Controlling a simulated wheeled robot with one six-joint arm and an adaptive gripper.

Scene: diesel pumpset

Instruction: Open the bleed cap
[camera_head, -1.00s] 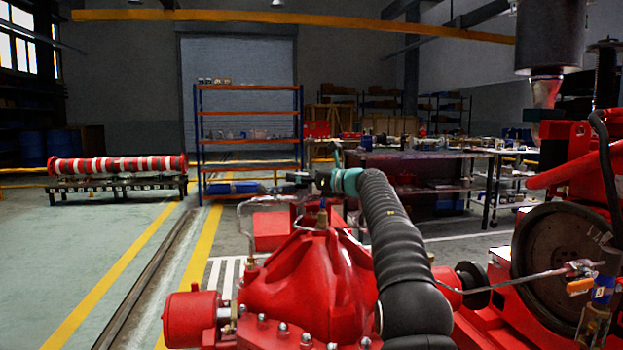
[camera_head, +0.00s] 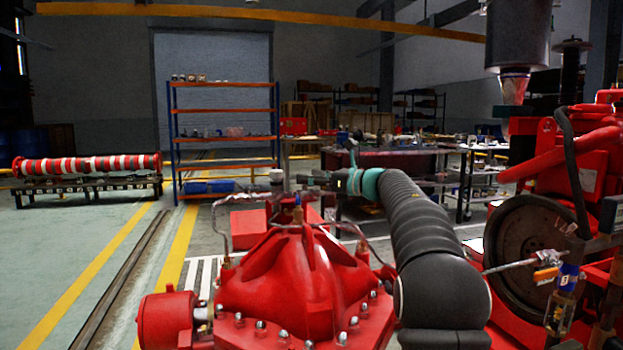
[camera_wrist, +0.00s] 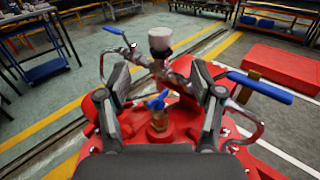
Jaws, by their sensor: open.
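The red pump casing (camera_head: 300,285) stands in front of me. On its top is a small brass fitting with a blue winged top (camera_wrist: 157,108), which also shows in the head view (camera_head: 297,212). A pale grey cup-like cap (camera_wrist: 160,40) sits on a pipe fitting behind it; it also shows in the head view (camera_head: 277,176). I cannot tell for sure which is the bleed cap. My gripper (camera_wrist: 158,72) is open and empty. In the wrist view its fingers stand left and right of the blue-topped fitting, with a gap on both sides.
A blue lever handle (camera_wrist: 260,87) sits on the right in the wrist view, close to the right finger. Thin bent metal pipes run on both sides of the casing. A large flywheel (camera_head: 535,255) stands at the right. Open floor (camera_head: 80,255) lies at the left.

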